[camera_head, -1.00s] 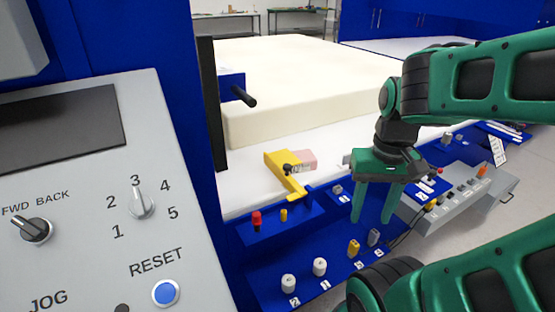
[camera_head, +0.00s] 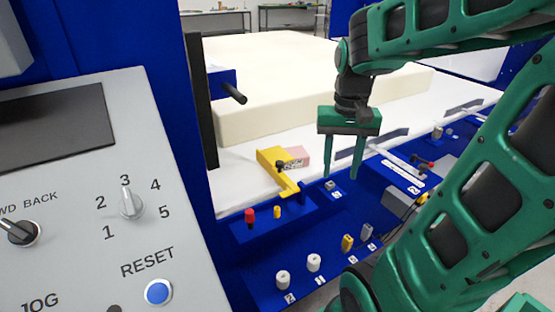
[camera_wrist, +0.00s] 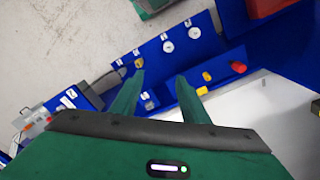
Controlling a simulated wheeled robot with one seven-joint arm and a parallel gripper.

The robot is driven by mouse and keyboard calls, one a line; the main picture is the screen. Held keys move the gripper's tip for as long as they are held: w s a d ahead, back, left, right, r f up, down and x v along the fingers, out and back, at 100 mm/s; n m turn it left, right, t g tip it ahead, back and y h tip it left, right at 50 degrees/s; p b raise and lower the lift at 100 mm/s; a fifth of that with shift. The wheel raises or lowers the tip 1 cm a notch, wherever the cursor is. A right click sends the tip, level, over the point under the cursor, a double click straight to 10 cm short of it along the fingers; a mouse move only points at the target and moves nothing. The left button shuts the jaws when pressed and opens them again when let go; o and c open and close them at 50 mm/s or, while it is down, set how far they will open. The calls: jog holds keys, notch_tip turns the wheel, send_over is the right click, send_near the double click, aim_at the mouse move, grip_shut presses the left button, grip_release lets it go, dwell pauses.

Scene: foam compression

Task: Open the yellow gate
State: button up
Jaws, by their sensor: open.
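The yellow gate (camera_head: 271,163) is a bent yellow bar at the front edge of the white bed, with a small dark knob on it. Its narrow arm slants down to the blue ledge. My gripper (camera_head: 343,175) is open and empty, fingers pointing down. It hangs to the right of the gate in the head view, apart from it. In the wrist view my gripper (camera_wrist: 162,80) reaches over the blue panel with its fingers spread.
A pink block (camera_head: 299,156) lies beside the gate. A red knob (camera_head: 249,216) and a yellow peg (camera_head: 277,212) stand on the blue ledge. White knobs (camera_head: 283,279) sit on the panel below. A large cream foam block (camera_head: 270,90) lies behind. A grey control panel (camera_head: 75,220) fills the left.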

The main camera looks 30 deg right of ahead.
jog(key=w, duration=1.2)
jog(key=m, duration=0.2)
send_near(279, 162)
notch_tip(279, 162, down, 8)
jog(key=shift+d+f, duration=0.1)
jog(key=shift+f, duration=0.1)
jog(key=shift+c, duration=0.2)
grip_shut()
